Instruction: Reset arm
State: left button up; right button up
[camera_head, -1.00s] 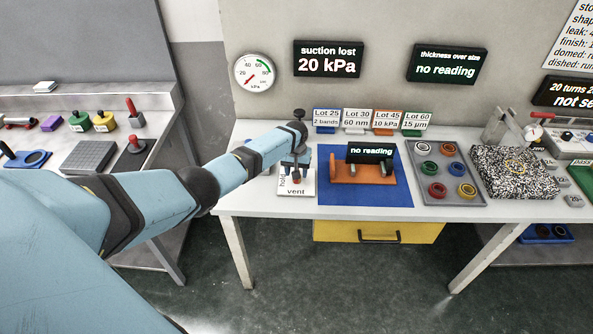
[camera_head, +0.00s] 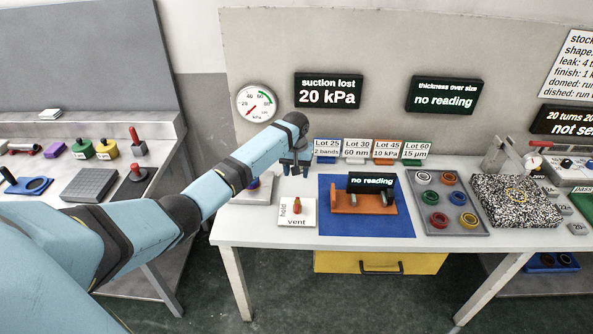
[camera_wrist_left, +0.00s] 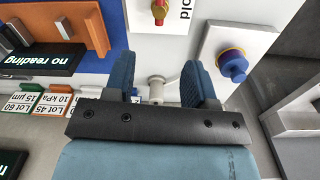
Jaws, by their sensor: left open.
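My left gripper (camera_head: 295,165) is open and empty, raised above the back of the bench, behind the white hold/vent plate (camera_head: 309,215). In the left wrist view its two blue fingers (camera_wrist_left: 160,82) stand apart, with a pale round post (camera_wrist_left: 156,88) of the scene showing between them. The red-orange knob (camera_head: 297,206) on the hold/vent plate is clear of the fingers; it also shows in the left wrist view (camera_wrist_left: 159,12). My right gripper is not in view.
A blue mat (camera_head: 340,228) carries an orange gauge fixture (camera_head: 345,205). A grey tray (camera_head: 450,228) of coloured rings and a speckled block (camera_head: 515,200) stand to the right. Lot cards (camera_head: 355,150) line the back. A white plate with a blue, red and yellow piece (camera_wrist_left: 232,65) is beside the fingers.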

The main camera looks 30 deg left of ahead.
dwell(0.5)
pick_arm(q)
jog(key=s+d+f+m+t+h, duration=0.1)
jog(key=s+d+f+m+t, duration=0.3)
jog(key=s+d+f, duration=1.1)
jog(key=s+d+r+m+t+h, duration=0.1)
jog(key=s+d+r+t, duration=0.1)
jog(key=s, duration=0.9)
jog(key=s+d+r+m+t+h, duration=0.1)
jog(key=s+d+t, duration=0.4)
jog(key=s, duration=0.6)
jog(key=shift+s+d+r+m, duration=0.4)
jog(key=shift+d+r+m, duration=0.05)
jog(key=shift+d+m, duration=0.35)
jog(key=shift+a, duration=0.1)
